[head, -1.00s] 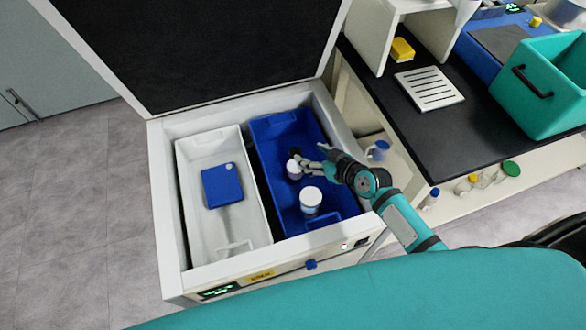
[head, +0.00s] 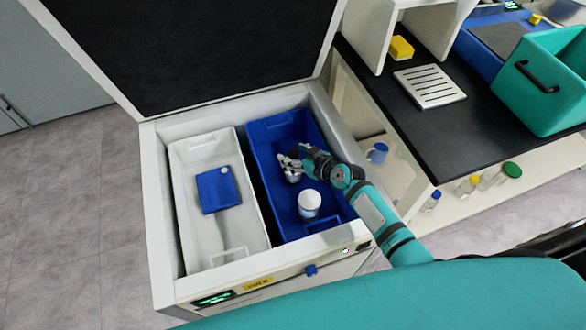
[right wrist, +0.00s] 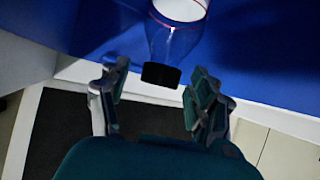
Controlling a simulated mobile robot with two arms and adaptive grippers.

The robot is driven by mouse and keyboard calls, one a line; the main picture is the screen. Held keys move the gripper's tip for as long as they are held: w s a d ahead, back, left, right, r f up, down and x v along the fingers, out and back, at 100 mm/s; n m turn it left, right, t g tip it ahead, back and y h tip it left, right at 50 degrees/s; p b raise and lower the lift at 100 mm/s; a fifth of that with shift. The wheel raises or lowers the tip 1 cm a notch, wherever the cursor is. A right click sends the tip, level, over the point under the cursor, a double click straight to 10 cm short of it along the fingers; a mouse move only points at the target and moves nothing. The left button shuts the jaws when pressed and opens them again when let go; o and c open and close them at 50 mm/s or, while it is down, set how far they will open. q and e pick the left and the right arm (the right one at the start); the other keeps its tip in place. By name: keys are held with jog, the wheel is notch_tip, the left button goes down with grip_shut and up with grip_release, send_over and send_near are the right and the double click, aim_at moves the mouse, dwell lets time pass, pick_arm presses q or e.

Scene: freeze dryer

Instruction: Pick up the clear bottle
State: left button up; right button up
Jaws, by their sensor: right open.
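A clear bottle (right wrist: 172,38) with a black end and a white part shows at the top of the right wrist view, against a blue surface. My right gripper (right wrist: 158,88) is open, with one finger on each side of the bottle's black end. In the head view my right gripper (head: 288,164) is over the blue bin (head: 268,150), at a small pale object (head: 293,176) that it partly covers. A second bottle (head: 309,204) with a white top stands in the bin nearer to me. I cannot tell for sure which of the two the wrist view shows. My left gripper is out of view.
A white bin (head: 195,155) with a blue flat object (head: 218,189) stands left of the blue bin, inside the freeze dryer's white-rimmed chamber (head: 160,215). The raised dark lid (head: 190,50) is behind. A black bench (head: 415,125) with a teal crate (head: 540,95) is at right.

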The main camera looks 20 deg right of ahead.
jog(key=shift+c, duration=0.2)
grip_shut()
dwell(0.4)
